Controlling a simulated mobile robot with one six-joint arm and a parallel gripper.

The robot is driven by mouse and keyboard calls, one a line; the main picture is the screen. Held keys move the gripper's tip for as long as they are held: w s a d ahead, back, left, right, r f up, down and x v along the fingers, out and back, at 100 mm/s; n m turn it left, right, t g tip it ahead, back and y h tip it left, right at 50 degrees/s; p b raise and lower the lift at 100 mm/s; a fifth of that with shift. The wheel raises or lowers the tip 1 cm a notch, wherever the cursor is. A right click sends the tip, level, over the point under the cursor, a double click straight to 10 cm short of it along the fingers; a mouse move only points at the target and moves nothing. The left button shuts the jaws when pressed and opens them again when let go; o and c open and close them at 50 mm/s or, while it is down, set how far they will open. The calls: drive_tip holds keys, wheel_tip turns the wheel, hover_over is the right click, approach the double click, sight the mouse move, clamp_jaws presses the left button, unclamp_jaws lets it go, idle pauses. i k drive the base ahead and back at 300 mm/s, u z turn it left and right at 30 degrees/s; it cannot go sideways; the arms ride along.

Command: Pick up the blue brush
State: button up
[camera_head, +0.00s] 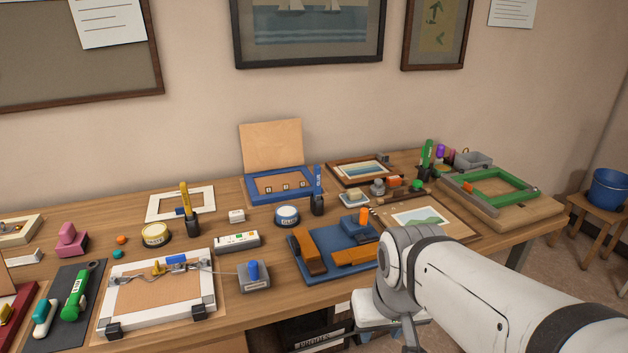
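The blue brush (318,182) stands upright on the wooden table, its lower end in a small dark holder (317,206). It is just right of the blue frame and behind the blue mat. What its bristles look like is too small to tell. My white arm comes in from the lower right and bends down in front of the table's front edge, well to the right of the brush and nearer the camera. My gripper's fingers do not show, and nothing of mine touches the brush.
A round blue-and-white tin (287,215) stands close left of the brush. A blue mat (305,240) with orange-brown tools lies in front. The blue frame (262,198) and a tan panel (271,145) are behind. A yellow-handled brush (185,196) stands further left. The table is crowded.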

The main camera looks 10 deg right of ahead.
sight(317, 167)
drive_tip(key=u, duration=0.15)
drive_tip(key=i, duration=0.85)
drive_tip(key=z, duration=0.05)
